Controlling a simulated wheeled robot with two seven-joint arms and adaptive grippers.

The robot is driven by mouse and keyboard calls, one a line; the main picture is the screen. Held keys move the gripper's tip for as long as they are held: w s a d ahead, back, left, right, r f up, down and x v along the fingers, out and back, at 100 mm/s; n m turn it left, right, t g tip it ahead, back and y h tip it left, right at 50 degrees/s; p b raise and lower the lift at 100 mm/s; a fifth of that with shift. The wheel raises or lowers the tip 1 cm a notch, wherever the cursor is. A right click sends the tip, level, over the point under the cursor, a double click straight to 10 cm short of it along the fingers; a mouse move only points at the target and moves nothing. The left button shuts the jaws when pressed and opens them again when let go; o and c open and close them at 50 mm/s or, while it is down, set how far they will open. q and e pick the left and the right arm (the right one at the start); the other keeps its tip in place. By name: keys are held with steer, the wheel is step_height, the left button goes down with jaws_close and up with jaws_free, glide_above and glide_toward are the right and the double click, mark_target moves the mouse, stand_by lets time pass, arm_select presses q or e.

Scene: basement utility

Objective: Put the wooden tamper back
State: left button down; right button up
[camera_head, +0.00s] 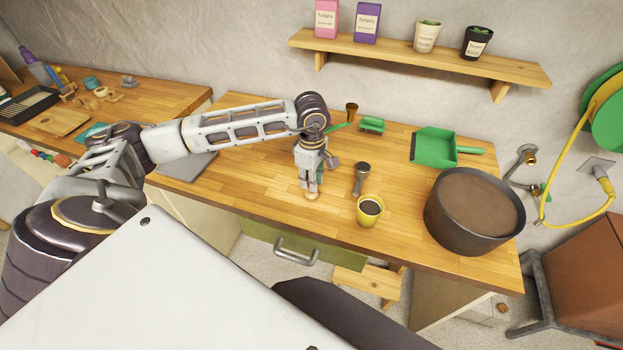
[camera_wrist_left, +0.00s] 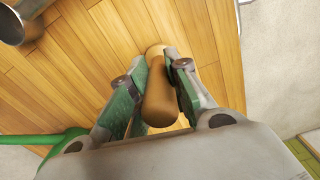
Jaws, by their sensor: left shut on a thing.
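The wooden tamper (camera_wrist_left: 157,98) is a light brown turned piece, seen in the left wrist view between the two green-padded fingers. In the head view its lower end (camera_head: 312,196) shows just under the fingertips, near the front edge of the wooden worktop (camera_head: 260,190). My left gripper (camera_head: 312,188) points down and is shut on the tamper; it also shows in the left wrist view (camera_wrist_left: 160,90). I cannot tell whether the tamper touches the worktop. My right gripper is not in view.
A metal scoop-like tool (camera_head: 361,178) and a yellow pot with dark soil (camera_head: 370,209) stand right of my gripper. A big round brown pot (camera_head: 474,212), a green dustpan (camera_head: 433,147) and a green brush (camera_head: 372,124) are on the worktop. A second bench (camera_head: 140,98) holds small items at left.

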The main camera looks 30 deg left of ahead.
arm_select(q)
steer(key=c, duration=1.3)
jaws_free()
steer(key=shift+c, duration=0.2)
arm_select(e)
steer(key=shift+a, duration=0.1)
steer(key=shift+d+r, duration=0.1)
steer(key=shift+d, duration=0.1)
arm_select(q)
steer(key=shift+r, duration=0.55)
step_height(320, 180, up, 10)
steer(key=shift+r+b, duration=0.2)
steer(key=shift+b, duration=0.45)
steer(key=shift+r, duration=0.35)
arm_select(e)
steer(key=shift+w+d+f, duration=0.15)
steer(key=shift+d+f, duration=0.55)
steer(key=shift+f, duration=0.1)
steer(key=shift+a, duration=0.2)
